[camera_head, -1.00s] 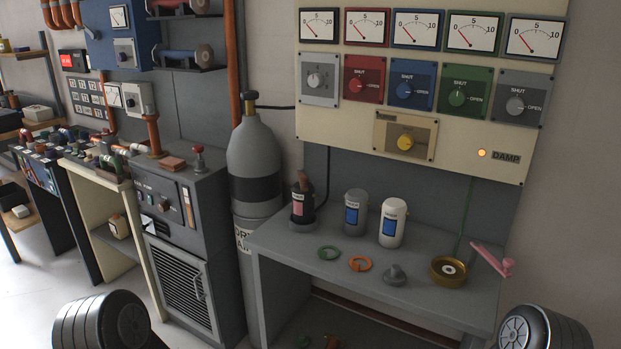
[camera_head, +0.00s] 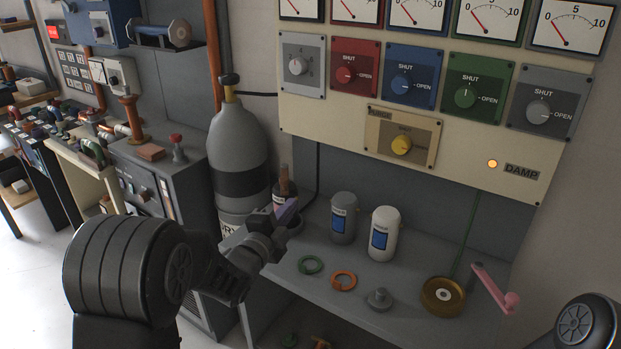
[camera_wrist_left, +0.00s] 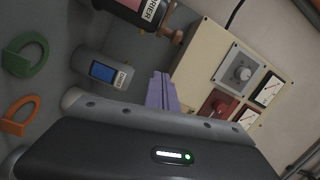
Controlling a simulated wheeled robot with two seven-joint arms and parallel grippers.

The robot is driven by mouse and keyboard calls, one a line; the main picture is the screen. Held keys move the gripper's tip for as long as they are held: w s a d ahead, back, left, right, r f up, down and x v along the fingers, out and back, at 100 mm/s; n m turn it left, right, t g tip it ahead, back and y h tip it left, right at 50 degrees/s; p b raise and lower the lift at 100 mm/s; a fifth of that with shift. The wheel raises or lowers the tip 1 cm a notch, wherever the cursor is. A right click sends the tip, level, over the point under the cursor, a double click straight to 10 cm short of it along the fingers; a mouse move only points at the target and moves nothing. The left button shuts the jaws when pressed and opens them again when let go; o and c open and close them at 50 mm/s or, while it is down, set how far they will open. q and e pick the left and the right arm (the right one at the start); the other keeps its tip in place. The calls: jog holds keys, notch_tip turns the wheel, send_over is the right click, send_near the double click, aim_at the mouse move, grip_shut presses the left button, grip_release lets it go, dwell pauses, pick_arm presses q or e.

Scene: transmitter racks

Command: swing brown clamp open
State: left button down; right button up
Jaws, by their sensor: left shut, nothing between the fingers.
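The brown clamp (camera_head: 284,178) stands up at the top of a dark canister (camera_head: 279,192) at the left of the grey bench. My left gripper hides most of that canister in the head view. In the left wrist view the brown clamp (camera_wrist_left: 174,34) sits at the end of the dark labelled canister (camera_wrist_left: 140,8), beyond the fingertips. My left gripper (camera_head: 290,209) is shut and empty, with its purple fingers just in front of the canister. The fingers also show pressed together in the left wrist view (camera_wrist_left: 162,88). My right gripper is out of view.
A grey canister (camera_head: 343,217) and a white canister (camera_head: 383,234) stand right of the gripper. A green ring (camera_head: 311,265), orange ring (camera_head: 343,281), grey knob (camera_head: 379,299) and brass dish (camera_head: 442,296) lie on the bench. A gas cylinder (camera_head: 238,150) stands left.

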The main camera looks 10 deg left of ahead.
pick_arm(q)
jog(key=shift+s+r+m, duration=0.4)
jog(key=shift+r+m, duration=0.05)
jog(key=shift+m, duration=0.25)
jog(key=w+a+p, duration=0.1)
jog(key=w+p, duration=0.3)
jog(key=w, duration=0.5)
jog(key=shift+w+a+p, duration=0.15)
jog(key=shift+a+p, duration=0.15)
jog(key=shift+f, duration=0.1)
jog(key=shift+a, duration=0.15)
